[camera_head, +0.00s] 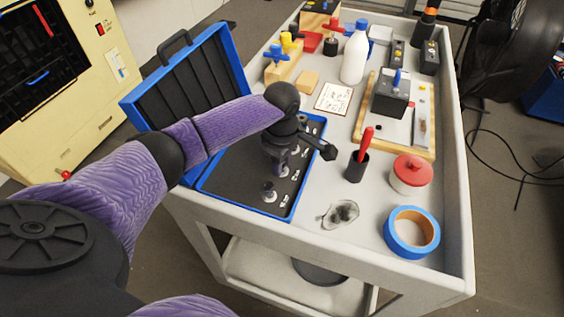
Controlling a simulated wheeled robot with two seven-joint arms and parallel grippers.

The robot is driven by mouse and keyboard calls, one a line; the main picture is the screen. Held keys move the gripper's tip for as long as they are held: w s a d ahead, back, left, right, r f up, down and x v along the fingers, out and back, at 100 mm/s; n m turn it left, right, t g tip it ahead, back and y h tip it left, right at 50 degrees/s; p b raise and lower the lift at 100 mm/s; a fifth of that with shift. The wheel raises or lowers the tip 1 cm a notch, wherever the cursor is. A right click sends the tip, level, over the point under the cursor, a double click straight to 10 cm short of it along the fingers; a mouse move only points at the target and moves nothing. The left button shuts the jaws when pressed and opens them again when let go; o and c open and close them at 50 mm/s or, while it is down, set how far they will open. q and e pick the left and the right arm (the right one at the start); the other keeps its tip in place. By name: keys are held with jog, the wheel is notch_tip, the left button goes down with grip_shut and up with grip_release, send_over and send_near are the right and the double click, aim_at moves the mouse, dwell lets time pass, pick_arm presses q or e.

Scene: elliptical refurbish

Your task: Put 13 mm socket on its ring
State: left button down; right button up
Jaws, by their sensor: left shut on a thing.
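The open blue case (208,192) lies on the cart with a dark insert (233,185) that bears several small pale rings and white labels. My left gripper (281,158) points down over the insert and is shut on a small socket, mostly hidden by the fingers; its size marking cannot be read. Whether the held socket touches the insert cannot be told. My right gripper is not in view.
A black cup with a red-handled tool (357,165), a red-lidded jar (410,175), blue tape (411,232) and a crumpled rag (340,214) stand right of the case. The raised lid (190,80) is behind my left arm. A white bottle (354,55) stands farther back.

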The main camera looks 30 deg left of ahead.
pick_arm(q)
jog(key=c, duration=0.8)
grip_release()
jog(key=shift+f, duration=0.1)
jog(key=shift+c, duration=0.2)
jog(key=o, duration=0.4)
notch_tip(320, 180, up, 12)
jog(key=p, duration=0.6)
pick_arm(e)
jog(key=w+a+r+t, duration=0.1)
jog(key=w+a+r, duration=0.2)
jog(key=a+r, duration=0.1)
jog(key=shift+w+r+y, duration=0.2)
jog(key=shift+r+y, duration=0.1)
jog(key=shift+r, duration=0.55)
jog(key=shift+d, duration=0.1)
